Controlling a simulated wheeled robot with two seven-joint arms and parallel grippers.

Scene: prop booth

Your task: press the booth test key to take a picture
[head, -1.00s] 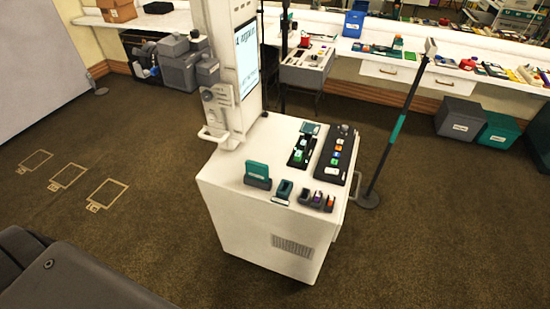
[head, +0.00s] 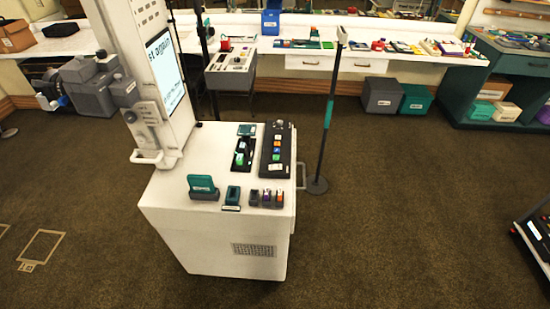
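The white booth (head: 167,220) stands left of centre in the head view, with a tall column and a lit screen (head: 166,72) at its back left. On its top lies a black key panel (head: 277,168) with several coloured keys in a row. Left of it is a smaller black unit (head: 242,152) with a green and white key and a small display. Which key is the test key I cannot tell, as the labels are too small to read. Neither of my grippers shows in the head view.
Along the booth's front edge sit a teal holder (head: 202,187) and several small blocks (head: 267,198). A thin post (head: 327,120) on a round base stands right of the booth. Benches line the back wall. The carpet (head: 400,220) at right is clear, up to a dark unit (head: 535,235) at the edge.

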